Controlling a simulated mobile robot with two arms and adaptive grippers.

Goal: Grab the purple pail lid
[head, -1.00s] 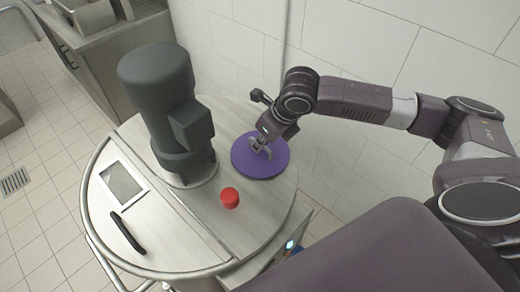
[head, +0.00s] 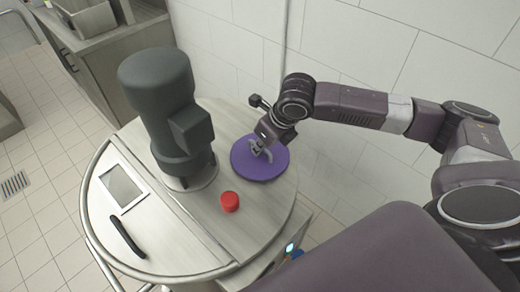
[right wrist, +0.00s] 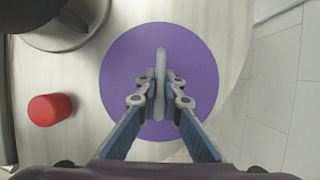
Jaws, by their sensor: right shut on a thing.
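The purple pail lid (head: 270,168) is a flat round disc on the right part of the round steel machine top (head: 215,225). In the right wrist view the lid (right wrist: 195,60) fills the middle, with a grey upright handle (right wrist: 161,62) across its centre. My right gripper (head: 262,152) is over the lid, its fingers closed on the handle. In the right wrist view the gripper's fingertips (right wrist: 160,90) are on both sides of the handle. The lid looks flat on the top; I cannot tell if it is raised at all. My left gripper is not in view.
A dark grey motor (head: 165,105) stands left of the lid. A red button (head: 230,201) is in front of the lid. A screen panel (head: 122,187) and a black handle (head: 127,236) are at the left. A tiled wall (head: 350,60) is close behind.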

